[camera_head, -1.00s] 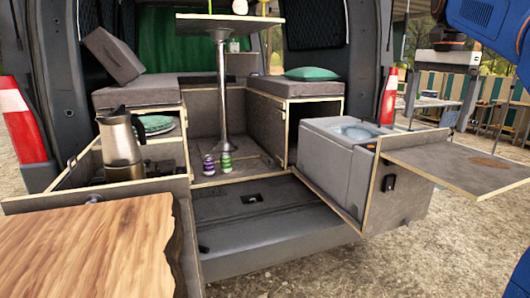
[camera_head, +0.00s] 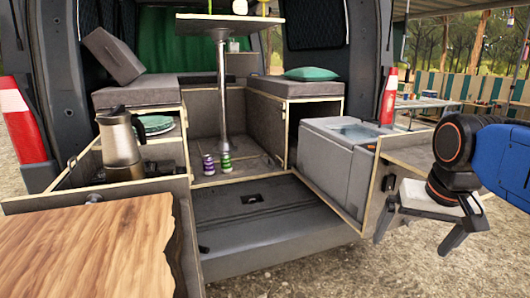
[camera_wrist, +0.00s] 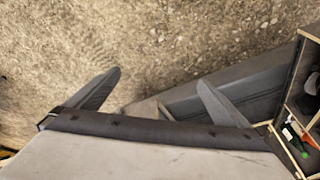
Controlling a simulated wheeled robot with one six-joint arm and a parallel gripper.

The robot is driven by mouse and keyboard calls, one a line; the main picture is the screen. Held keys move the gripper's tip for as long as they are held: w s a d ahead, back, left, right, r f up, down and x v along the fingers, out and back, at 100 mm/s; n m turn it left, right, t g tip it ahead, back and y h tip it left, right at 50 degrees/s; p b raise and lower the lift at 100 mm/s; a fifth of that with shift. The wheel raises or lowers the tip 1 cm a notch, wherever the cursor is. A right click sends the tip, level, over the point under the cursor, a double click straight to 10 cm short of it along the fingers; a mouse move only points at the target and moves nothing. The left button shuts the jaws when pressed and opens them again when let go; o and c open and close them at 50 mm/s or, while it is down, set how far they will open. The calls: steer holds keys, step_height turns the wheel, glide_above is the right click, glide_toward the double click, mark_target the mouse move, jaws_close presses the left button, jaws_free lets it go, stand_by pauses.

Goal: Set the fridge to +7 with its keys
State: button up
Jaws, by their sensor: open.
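The fridge (camera_head: 330,165) is a grey box in the pull-out unit at the right of the van's rear. A pale bluish area (camera_head: 357,133) shows on its top. I cannot make out its keys or any displayed number. My gripper (camera_head: 418,232) hangs in front of the right-hand pull-out, fingers spread and pointing down, with nothing between them. It covers part of that unit in the head view. In the wrist view the gripper's two grey fingers (camera_wrist: 159,77) stand wide apart over gravel, and no fridge panel can be recognised there.
A fold-out shelf (camera_head: 408,153) lies behind my arm. A wooden tabletop (camera_head: 95,245) fills the lower left, with a steel jug (camera_head: 121,145) beyond it. Two small jars (camera_head: 217,163) stand near the table post. Open gravel (camera_head: 300,275) lies in front.

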steer(key=s+a+f+n, duration=0.1)
steer(key=s+f, duration=0.2)
steer(key=f, duration=0.3)
steer(key=s+a+f+n+t, duration=0.1)
steer(key=s+f+n, duration=0.1)
steer(key=s+f, duration=0.2)
steer(key=shift+f, duration=0.95)
jaws_close()
stand_by(0.3)
